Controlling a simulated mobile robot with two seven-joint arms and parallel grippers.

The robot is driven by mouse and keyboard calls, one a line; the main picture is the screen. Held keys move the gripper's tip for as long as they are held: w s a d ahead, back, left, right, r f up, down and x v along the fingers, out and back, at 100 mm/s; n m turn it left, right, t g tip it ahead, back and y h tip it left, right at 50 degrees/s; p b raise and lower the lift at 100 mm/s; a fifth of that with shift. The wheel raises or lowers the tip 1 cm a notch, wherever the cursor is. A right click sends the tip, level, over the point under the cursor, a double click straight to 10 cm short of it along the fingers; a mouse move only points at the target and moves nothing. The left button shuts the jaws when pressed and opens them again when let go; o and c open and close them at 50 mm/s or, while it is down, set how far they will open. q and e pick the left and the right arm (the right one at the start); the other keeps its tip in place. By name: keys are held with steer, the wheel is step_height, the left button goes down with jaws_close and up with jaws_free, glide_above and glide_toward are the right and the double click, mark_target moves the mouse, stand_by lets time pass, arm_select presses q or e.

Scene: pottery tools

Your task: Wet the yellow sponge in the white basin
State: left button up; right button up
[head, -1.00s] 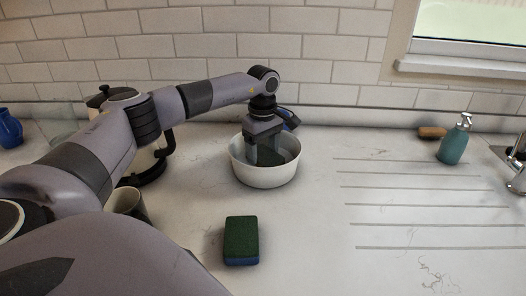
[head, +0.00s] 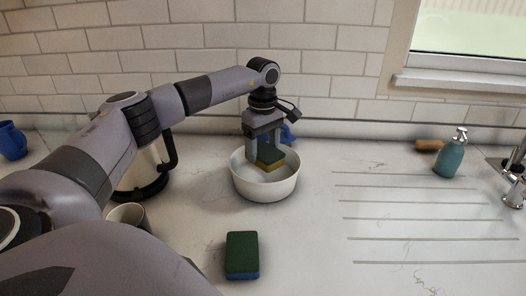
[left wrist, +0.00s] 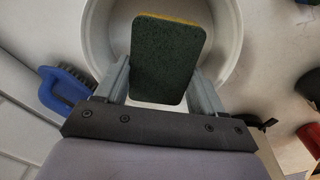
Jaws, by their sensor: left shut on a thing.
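The yellow sponge (head: 268,165) has a dark green scouring side and a yellow side. My left gripper (head: 265,153) is shut on it and holds it over the white basin (head: 263,190), at about rim height. In the left wrist view the sponge's green face (left wrist: 168,58) lies between the two fingers, with a thin yellow edge at the top, and the basin's rim (left wrist: 97,40) curves around it. I cannot tell whether the sponge touches anything in the basin. My right gripper is not in view.
A green and blue sponge (head: 242,254) lies on the counter in front of the basin. A cup (head: 130,214) and a kettle (head: 143,170) stand left. A blue-handled brush (left wrist: 64,87) lies behind the basin. A teal soap bottle (head: 450,158) stands right, beside the ridged drainboard.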

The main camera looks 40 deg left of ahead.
mark_target(263, 149)
arm_select(q)
steer(key=shift+r, duration=2)
steer(key=shift+d, duration=0.15)
